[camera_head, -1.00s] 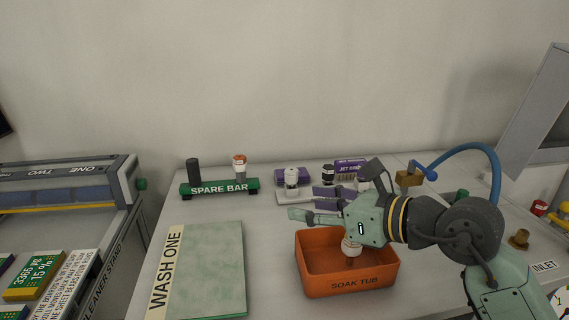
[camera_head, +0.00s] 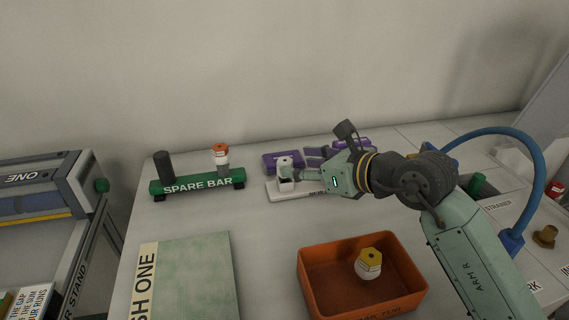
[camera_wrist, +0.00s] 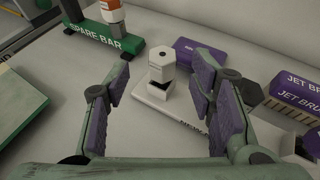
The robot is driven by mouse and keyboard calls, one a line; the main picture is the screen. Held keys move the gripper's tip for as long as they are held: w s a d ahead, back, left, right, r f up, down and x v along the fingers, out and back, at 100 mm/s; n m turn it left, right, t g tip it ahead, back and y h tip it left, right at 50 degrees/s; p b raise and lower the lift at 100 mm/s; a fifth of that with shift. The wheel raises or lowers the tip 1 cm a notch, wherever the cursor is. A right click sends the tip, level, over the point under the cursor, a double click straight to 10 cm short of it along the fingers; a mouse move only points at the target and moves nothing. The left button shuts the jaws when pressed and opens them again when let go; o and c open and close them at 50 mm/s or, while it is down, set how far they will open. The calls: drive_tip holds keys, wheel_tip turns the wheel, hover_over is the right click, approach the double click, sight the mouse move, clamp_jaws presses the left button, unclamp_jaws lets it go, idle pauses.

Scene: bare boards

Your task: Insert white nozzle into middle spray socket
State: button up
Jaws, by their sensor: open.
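A white nozzle (camera_head: 285,165) with a dark band stands upright on a white plate (camera_head: 283,193) at the back of the table. It also shows in the wrist view (camera_wrist: 160,68), ahead of and between my spread fingers. My gripper (camera_head: 307,166) is open and empty. In the head view one finger overlaps the nozzle; I cannot tell whether it touches. Another white nozzle with a yellow hexagonal top (camera_head: 369,264) lies tilted in the orange soak tub (camera_head: 330,303). The middle spray socket cannot be made out.
The green spare bar (camera_head: 195,185) holds a black piece (camera_head: 163,165) and an orange-and-white nozzle (camera_head: 221,157). Purple boxes (camera_head: 283,160) sit behind the plate. A green wash board (camera_head: 195,275) lies front left. A blue hose (camera_head: 535,190) arches at right.

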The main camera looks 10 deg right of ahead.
sight(288, 162)
drive_tip(key=p+x, duration=0.3)
drive_tip(key=x, duration=0.2)
drive_tip(key=shift+w+d+r, duration=0.1)
drive_tip(key=shift+r, duration=0.1)
drive_tip(key=shift+w+f, duration=0.25)
drive_tip(key=shift+c, duration=0.2)
clamp_jaws()
